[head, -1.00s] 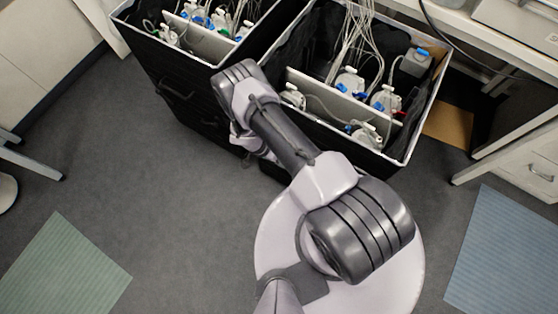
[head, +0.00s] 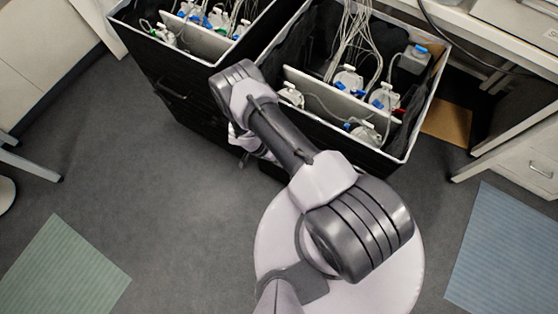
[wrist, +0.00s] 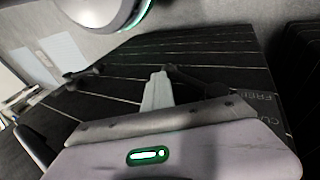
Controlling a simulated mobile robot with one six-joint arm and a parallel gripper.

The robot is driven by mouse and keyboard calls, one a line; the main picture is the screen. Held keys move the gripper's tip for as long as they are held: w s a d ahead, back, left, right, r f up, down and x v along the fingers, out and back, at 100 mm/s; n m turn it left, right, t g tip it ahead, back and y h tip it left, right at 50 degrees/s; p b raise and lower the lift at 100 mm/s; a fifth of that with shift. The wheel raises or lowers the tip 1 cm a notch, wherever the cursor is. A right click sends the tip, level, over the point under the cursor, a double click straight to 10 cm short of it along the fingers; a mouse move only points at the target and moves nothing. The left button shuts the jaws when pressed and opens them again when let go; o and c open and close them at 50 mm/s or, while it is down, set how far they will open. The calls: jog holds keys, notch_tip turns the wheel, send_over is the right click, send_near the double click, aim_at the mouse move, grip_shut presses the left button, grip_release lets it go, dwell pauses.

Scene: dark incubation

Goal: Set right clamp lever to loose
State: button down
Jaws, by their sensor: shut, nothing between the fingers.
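In the wrist view my gripper (wrist: 158,90) shows as a pale, narrow pair of fingers, shut and empty, over a black slatted panel (wrist: 120,62). A dark lever (wrist: 205,84) with a round hub lies just right of the fingertips, very close; I cannot tell whether they touch. Partly cut-off pale lettering (wrist: 266,108) reading roughly "CLA…" and "FREE" is on the panel right of it. Another dark lever-like part (wrist: 88,76) sits to the left.
Two black bins, left (head: 185,100) and right (head: 400,150), hold bottles and tubing. The left one has a front handle (head: 170,92). A white desk (head: 500,50) stands right. Open grey floor (head: 130,190) lies left, with a green mat (head: 62,268); a blue mat (head: 505,250) lies right.

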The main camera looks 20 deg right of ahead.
jog(key=p+v, duration=0.5)
jog(key=v, duration=1.2)
jog(key=shift+a+r, duration=0.1)
